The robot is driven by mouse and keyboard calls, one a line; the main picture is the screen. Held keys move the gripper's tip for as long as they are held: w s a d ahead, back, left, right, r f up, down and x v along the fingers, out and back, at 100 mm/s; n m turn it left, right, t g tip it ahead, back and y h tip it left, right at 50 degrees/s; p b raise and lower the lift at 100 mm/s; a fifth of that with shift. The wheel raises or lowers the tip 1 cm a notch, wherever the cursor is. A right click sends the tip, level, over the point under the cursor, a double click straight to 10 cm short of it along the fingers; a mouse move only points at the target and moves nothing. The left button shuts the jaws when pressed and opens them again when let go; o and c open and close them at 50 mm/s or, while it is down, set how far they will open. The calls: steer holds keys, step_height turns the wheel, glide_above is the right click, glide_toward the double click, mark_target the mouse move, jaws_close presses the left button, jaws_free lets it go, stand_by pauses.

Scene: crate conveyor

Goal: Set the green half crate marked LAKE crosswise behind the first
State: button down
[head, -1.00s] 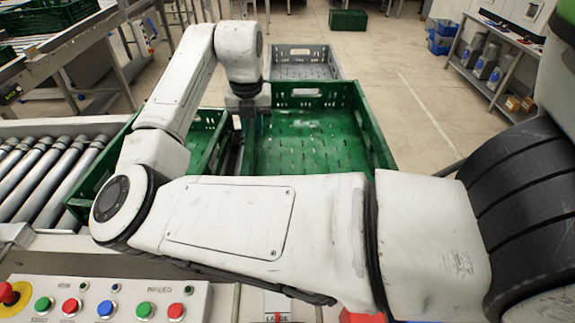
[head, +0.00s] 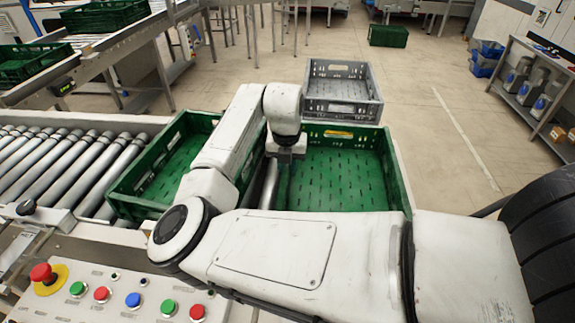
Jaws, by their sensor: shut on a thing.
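A green crate (head: 397,180), open-topped with slotted walls and a yellow label on its far wall, stands at the centre right. A second green crate (head: 125,203) stands to its left, at the end of the rollers. No LAKE marking is legible on either. My gripper (head: 284,168) points down at the right green crate's left wall, in the narrow gap between the two crates, and appears shut on that wall. The fingertips are mostly hidden. My forearm covers the near side of the right crate and part of the left one.
A grey crate (head: 342,107) stands just behind the right green crate. A roller conveyor (head: 60,165) lies at left, with a button panel (head: 115,290) in front. More green crates sit on a raised conveyor at upper left.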

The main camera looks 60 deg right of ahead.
steer(key=c, duration=1)
jaws_free()
steer(key=r, duration=0.4)
steer(key=a+r+b, duration=0.1)
steer(key=r, duration=0.7)
steer(key=shift+s+a+b, duration=0.2)
steer(key=shift+b, duration=0.1)
